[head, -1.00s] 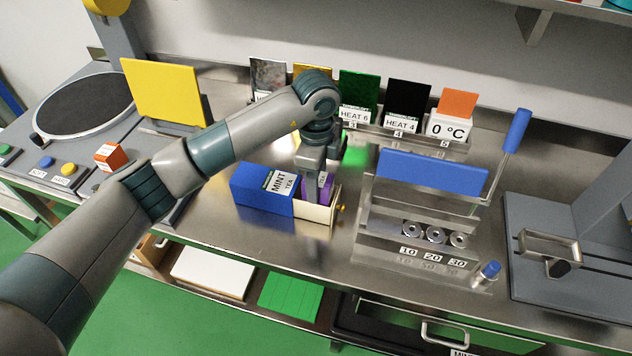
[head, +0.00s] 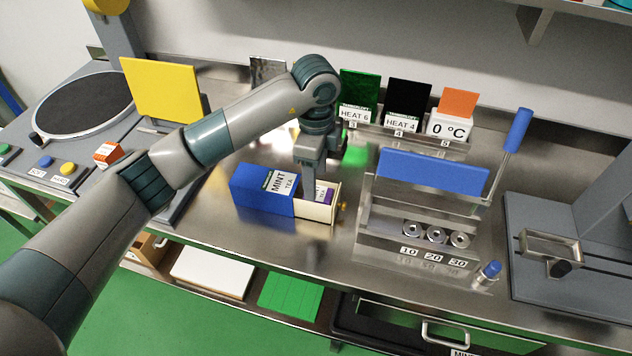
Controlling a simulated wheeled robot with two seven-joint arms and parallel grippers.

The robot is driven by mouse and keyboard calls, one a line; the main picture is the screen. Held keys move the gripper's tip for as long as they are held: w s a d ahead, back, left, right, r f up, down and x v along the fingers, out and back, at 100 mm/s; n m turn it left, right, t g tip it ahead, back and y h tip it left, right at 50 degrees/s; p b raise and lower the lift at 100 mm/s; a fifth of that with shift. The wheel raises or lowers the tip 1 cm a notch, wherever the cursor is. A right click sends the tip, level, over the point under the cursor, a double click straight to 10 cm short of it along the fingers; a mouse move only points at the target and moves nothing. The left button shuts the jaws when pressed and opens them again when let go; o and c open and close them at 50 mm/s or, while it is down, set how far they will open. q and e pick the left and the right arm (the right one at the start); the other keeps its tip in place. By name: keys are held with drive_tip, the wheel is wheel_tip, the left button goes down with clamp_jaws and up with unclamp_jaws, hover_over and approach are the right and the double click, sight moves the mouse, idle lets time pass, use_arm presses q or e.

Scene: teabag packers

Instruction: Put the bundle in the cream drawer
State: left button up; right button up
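The cream drawer (head: 318,212) stands pulled out from the right end of the blue MINT TEA box (head: 262,192). A purple bundle with a pale label (head: 328,194) shows low inside the drawer, mostly hidden by the drawer wall and my gripper. My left gripper (head: 311,188) points down over the drawer, its fingers beside the bundle. I cannot tell whether the fingers touch it or how far apart they are. My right gripper is not in view.
A clear stand with a blue panel (head: 432,174) and 10, 20, 30 labels is close on the drawer's right. Upright cards, including green (head: 359,92) and black (head: 407,104), stand behind. The steel counter in front of the box is clear.

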use_arm(q)
wheel_tip(320, 180, up, 10)
drive_tip(key=b, duration=0.3)
